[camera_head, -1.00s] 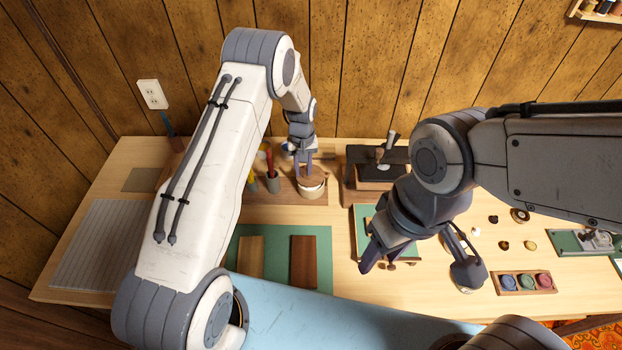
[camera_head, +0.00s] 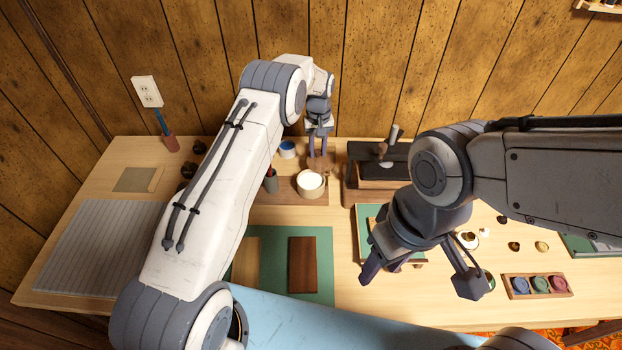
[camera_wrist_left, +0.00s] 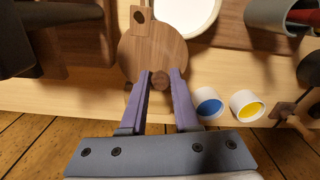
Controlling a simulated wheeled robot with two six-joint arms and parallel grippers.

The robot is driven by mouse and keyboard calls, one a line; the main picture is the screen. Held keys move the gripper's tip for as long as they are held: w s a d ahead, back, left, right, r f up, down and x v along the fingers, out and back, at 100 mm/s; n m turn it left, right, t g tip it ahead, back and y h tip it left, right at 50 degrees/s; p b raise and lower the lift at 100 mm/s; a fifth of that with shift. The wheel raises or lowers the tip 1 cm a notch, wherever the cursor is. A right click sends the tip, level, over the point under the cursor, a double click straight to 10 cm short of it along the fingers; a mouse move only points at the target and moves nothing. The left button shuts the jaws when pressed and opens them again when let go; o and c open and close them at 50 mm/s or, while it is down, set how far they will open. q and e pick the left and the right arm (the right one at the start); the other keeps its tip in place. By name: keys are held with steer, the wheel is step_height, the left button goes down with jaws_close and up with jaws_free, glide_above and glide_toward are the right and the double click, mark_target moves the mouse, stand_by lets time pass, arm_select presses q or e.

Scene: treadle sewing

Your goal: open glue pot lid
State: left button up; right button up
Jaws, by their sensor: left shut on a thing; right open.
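The glue pot (camera_head: 311,184) is a white-topped round pot on the wooden tray at the back of the table. Its top is uncovered; part of the pot also shows at the top of the left wrist view (camera_wrist_left: 188,12). The round wooden lid (camera_head: 319,164) is off the pot, just behind it. My left gripper (camera_head: 318,152) is shut on the lid's small knob, seen between the purple fingers in the left wrist view (camera_wrist_left: 160,80). My right gripper (camera_head: 417,284) is open and empty above the table's front right.
A dark block (camera_head: 378,162) with a tool stands right of the pot. Small pots of blue (camera_wrist_left: 208,102) and yellow (camera_wrist_left: 247,105) stand near the lid. A grey cup (camera_head: 270,182) is left of the pot. A green mat (camera_head: 272,266) with wooden boards lies in front.

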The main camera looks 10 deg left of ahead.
arm_select(q)
steer(key=shift+w+d+f, duration=0.1)
steer(key=shift+w+d, duration=0.15)
steer(key=shift+d, duration=0.1)
steer(key=o, duration=0.8)
steer(key=shift+a, duration=0.1)
steer(key=shift+r, duration=0.2)
steer(key=shift+r+p, duration=2.15)
steer(key=shift+r, duration=1.25)
